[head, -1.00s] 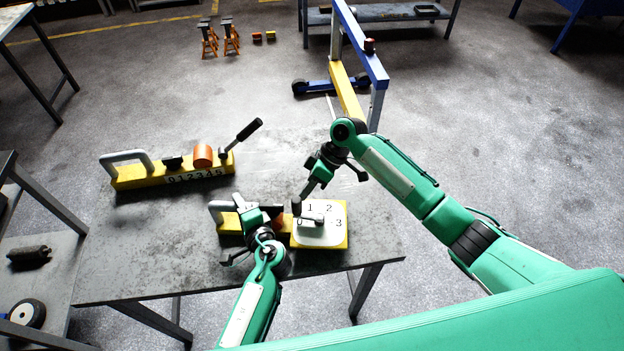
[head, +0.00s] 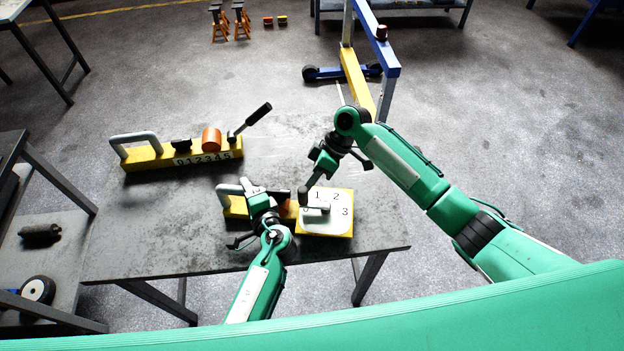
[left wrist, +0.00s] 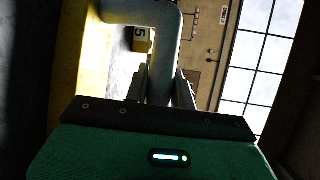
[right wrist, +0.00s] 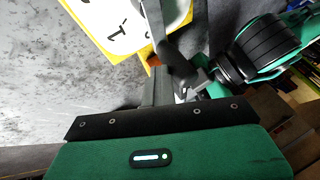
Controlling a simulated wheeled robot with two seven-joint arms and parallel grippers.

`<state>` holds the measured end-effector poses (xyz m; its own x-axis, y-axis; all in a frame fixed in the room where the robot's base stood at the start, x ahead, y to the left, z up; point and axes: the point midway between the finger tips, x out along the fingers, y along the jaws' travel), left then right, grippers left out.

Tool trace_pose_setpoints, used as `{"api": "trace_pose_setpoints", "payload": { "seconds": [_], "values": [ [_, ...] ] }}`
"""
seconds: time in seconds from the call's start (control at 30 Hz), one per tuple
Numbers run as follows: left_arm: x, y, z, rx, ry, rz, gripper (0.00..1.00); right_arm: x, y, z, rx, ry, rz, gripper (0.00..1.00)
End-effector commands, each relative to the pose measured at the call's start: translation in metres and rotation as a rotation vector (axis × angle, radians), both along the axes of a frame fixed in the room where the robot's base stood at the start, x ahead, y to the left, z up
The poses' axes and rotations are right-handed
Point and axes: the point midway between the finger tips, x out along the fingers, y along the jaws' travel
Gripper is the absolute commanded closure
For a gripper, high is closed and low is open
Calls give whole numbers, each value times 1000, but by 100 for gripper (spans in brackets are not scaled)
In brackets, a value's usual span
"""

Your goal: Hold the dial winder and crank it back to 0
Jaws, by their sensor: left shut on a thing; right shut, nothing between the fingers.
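The dial winder is a yellow block with a white dial face (head: 338,222) marked 0 to 3. It lies at the front right of the bench. Its grey loop handle (head: 229,189) is at its left end. My left gripper (head: 248,188) is shut on this handle, which stands between its fingers in the left wrist view (left wrist: 162,80). The grey crank arm (head: 318,209) points left, near the 0, which is partly hidden. A dark knob (right wrist: 180,68) stands at its end. My right gripper (head: 304,190) is shut and empty beside the knob; contact is unclear.
A second yellow unit (head: 140,160), with a scale from 0 to 5, an orange drum (head: 211,139) and a black-gripped lever (head: 256,115), lies at the back left of the bench (head: 150,225). A blue and yellow hoist (head: 358,80) stands beyond the bench.

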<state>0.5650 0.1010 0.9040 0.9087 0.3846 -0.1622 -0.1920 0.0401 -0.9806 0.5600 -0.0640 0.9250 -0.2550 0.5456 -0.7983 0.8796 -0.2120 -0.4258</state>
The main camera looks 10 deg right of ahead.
Motion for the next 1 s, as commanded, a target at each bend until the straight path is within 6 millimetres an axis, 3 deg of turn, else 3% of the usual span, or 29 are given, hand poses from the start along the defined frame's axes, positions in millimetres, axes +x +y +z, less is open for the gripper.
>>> {"api": "trace_pose_setpoints", "payload": {
  "seconds": [0.27,0.3,0.63,1.0],
  "values": [
    [0,-3,-1,-5,1,-5,100,38,-17,1,-2,-3,-5,100],
    [0,-3,-1,-5,1,-5,100,40,-23,11,-1,-7,-3,100],
    [0,-2,-1,-3,1,-3,100,59,-60,66,-2,-6,-3,100],
    [0,-1,-1,-2,2,-3,100,64,-70,81,-2,-4,-3,100]
  ]
}}
